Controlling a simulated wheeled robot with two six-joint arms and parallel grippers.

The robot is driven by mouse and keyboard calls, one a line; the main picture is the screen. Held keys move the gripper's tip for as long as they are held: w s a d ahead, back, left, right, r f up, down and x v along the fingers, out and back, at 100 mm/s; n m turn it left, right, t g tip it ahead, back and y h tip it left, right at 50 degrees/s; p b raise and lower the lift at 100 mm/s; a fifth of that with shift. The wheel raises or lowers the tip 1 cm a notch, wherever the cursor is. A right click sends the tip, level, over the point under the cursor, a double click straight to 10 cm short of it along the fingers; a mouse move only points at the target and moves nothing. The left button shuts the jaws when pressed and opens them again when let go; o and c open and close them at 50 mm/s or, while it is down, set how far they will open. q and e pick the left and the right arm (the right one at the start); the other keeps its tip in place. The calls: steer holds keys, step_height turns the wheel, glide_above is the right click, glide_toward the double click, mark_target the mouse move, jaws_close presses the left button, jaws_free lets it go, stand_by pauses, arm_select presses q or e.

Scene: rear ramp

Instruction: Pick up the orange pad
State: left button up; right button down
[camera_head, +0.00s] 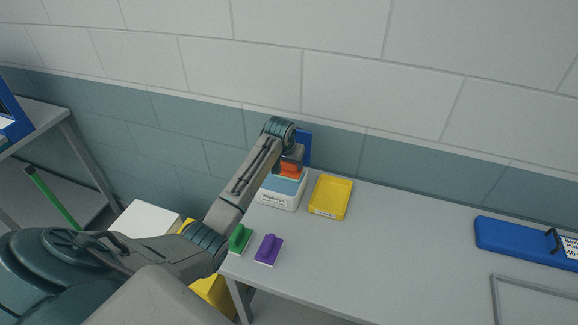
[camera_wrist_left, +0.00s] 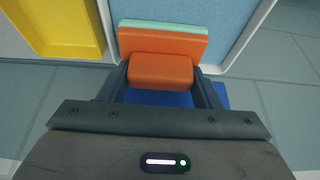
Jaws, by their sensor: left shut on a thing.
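The orange pad (camera_head: 289,170) is over a white box with a blue top (camera_head: 283,188) near the back left of the table. In the left wrist view the pad (camera_wrist_left: 162,42) shows an orange block with a pale green layer along its far edge. My left gripper (camera_head: 294,157) is shut on the orange block, with one finger on each side of it in the wrist view (camera_wrist_left: 161,80). I cannot tell whether the pad touches the blue surface. My right gripper is not in view.
A yellow tray (camera_head: 331,197) stands just right of the box. A green pad (camera_head: 239,239) and a purple pad (camera_head: 268,249) lie nearer the front edge. A blue panel (camera_head: 304,147) stands behind the gripper. A blue board (camera_head: 520,241) lies at right; the table's middle is clear.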

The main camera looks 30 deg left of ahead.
mark_target(288, 163)
arm_select(q)
steer(key=shift+r+b, duration=0.35)
steer(key=shift+b, duration=0.05)
steer(key=b+v, duration=0.2)
steer(key=shift+r, duration=0.3)
steer(key=s+d+r+b, duration=0.1)
steer(key=s+d+b, duration=0.1)
steer(key=s, duration=0.5)
steer(key=s+d+b, duration=0.1)
steer(key=s+b, duration=0.2)
steer(key=s, duration=0.5)
steer(key=shift+d+r, duration=0.35)
steer(key=shift+r, duration=0.05)
